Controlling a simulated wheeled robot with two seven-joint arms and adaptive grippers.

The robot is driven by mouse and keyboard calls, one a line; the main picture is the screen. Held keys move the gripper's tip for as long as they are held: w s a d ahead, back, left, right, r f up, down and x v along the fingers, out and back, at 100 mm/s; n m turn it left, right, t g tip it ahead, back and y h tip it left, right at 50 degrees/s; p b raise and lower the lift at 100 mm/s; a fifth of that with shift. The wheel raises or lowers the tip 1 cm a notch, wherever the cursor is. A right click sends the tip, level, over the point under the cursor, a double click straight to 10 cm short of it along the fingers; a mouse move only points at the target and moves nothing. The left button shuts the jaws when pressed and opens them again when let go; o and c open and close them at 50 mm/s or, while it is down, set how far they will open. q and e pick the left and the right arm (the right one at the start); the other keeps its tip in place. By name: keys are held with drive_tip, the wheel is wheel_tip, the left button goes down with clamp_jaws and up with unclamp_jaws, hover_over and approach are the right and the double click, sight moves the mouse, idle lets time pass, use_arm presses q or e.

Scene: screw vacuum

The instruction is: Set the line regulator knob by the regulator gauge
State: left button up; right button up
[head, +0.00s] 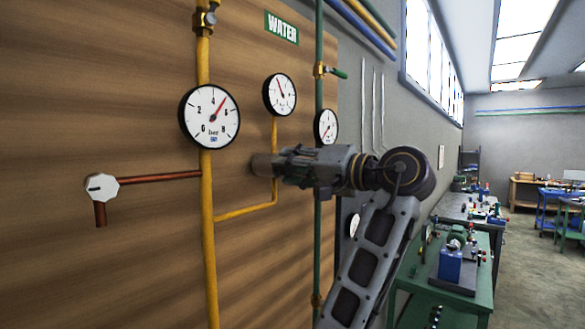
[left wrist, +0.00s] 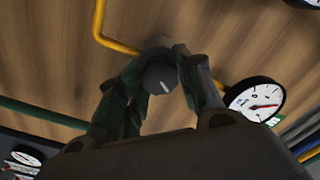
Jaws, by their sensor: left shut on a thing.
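The regulator knob (left wrist: 160,79) is dark and round with a pale pointer line, seen end-on between my finger pads in the left wrist view. My left gripper (head: 278,166) is shut on it close to the wooden board; it also shows in the left wrist view (left wrist: 158,85). In the head view the fingers hide most of the knob. A small white gauge (head: 280,95) sits above the knob on the yellow branch pipe (head: 247,210); its red needle points up and slightly left. It appears to be the gauge right of the knob in the left wrist view (left wrist: 255,101). My right gripper is not in view.
A large gauge (head: 210,117) on the main yellow pipe (head: 208,255) has its red needle pointing up-right. A white valve knob (head: 101,187) on a red-brown pipe is at left. A green pipe (head: 318,230) with another gauge (head: 326,127) runs behind my arm. Workbenches (head: 465,265) stand at right.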

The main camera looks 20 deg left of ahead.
use_arm(q)
drive_tip(key=shift+r+m, duration=0.1)
drive_tip(key=shift+m, duration=0.5)
drive_tip(key=o, duration=1)
drive_tip(key=shift+d, duration=0.1)
drive_tip(key=shift+o, duration=0.2)
drive_tip(key=shift+r, duration=0.1)
wheel_tip(320, 180, up, 10)
idle(0.6)
